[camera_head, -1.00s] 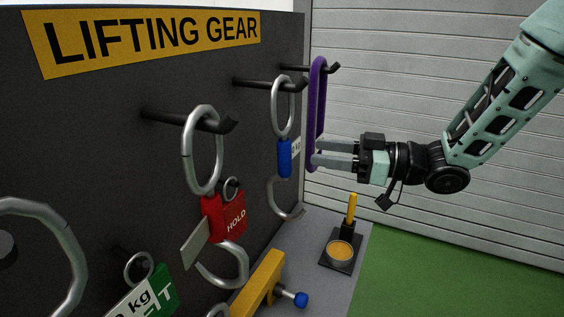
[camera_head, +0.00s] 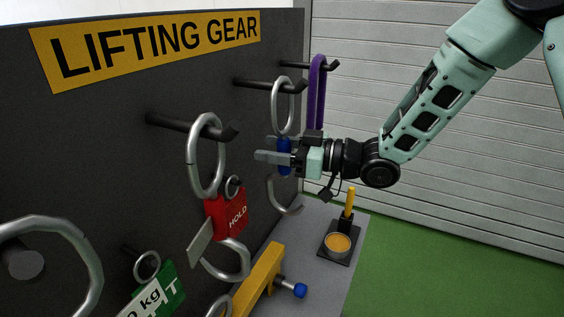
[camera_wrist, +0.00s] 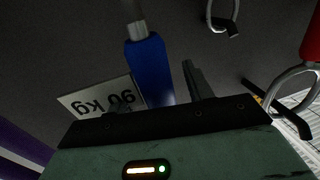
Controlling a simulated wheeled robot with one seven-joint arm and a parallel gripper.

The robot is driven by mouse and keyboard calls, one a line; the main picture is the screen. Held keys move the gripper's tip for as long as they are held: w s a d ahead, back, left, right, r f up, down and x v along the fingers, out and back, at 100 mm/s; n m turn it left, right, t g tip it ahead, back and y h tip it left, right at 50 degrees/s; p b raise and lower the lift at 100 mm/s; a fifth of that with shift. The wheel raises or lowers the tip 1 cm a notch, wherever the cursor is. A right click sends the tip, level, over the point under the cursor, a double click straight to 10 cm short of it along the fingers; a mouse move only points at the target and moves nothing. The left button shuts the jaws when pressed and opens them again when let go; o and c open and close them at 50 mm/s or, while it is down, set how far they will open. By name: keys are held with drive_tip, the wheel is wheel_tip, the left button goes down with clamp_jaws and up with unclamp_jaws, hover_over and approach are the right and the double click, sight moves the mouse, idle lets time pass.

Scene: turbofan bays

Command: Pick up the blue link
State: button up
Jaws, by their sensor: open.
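The blue link (camera_head: 285,168) hangs from a peg (camera_head: 262,85) by a silver ring (camera_head: 283,105), with a silver hook (camera_head: 284,200) below it. My gripper (camera_head: 264,150) is open at the height of the blue body, its fingers pointing left across it and hiding part of it. In the wrist view the blue link (camera_wrist: 150,70) stands just ahead of the gripper, with one finger to its right. The other finger is mostly hidden there, so I cannot tell whether both fingers straddle it. A white 90 kg tag (camera_wrist: 100,98) is beside the link.
A red HOLD link (camera_head: 228,214) hangs nearer on the left, and a green-tagged one (camera_head: 160,292) lower still. A purple sling (camera_head: 316,90) hangs just behind my gripper. A yellow stand (camera_head: 262,280) and a yellow-handled pot (camera_head: 339,243) are below.

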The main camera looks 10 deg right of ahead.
clamp_jaws()
drive_tip(key=shift+r, duration=0.1)
